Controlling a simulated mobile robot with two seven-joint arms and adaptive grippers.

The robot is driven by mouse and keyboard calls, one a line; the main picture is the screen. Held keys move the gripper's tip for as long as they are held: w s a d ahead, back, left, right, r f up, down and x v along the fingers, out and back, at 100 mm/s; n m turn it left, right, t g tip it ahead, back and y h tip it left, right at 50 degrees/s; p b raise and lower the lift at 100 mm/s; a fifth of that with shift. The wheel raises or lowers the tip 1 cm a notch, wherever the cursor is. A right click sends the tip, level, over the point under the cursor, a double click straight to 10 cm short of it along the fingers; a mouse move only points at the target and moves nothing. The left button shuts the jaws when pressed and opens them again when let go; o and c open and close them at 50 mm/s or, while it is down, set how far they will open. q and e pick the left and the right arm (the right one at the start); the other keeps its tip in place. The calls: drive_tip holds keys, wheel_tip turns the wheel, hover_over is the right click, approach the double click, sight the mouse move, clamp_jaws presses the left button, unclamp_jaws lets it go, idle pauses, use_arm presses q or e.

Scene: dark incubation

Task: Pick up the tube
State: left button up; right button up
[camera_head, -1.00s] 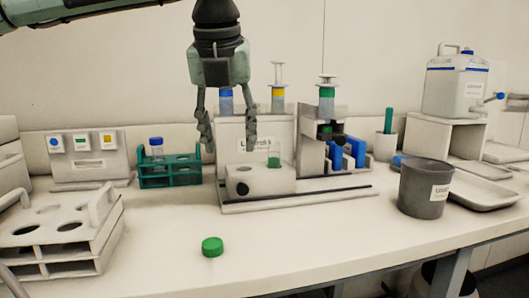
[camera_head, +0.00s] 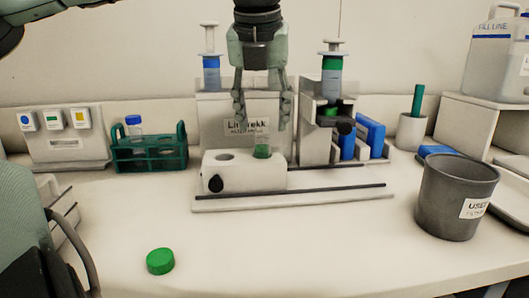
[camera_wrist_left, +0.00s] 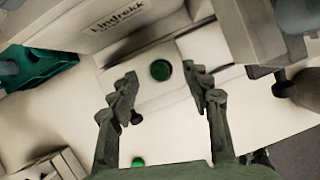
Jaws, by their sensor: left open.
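An open clear tube with green contents (camera_head: 262,149) stands upright in a white block (camera_head: 228,176) on the bench. From above, its round green top (camera_wrist_left: 160,70) shows in the left wrist view. My left gripper (camera_head: 261,118) is open and empty, pointing down over the tube. In the left wrist view its fingertips (camera_wrist_left: 162,80) lie on either side of the tube, apart from it. The tube's lower part is hidden in the block. My right gripper is not in view.
A green cap (camera_head: 160,261) lies on the bench at front left. A teal rack (camera_head: 178,158) with a blue-capped tube (camera_head: 134,125) stands left. A white dispenser (camera_head: 212,112) with syringes stands behind. A grey bin (camera_head: 450,205) is at right. The front middle is clear.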

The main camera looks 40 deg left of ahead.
sight(262, 153)
use_arm(q)
drive_tip(key=x, duration=0.4)
drive_tip(key=shift+s+f, duration=0.2)
drive_tip(key=shift+f, duration=0.2)
clamp_jaws()
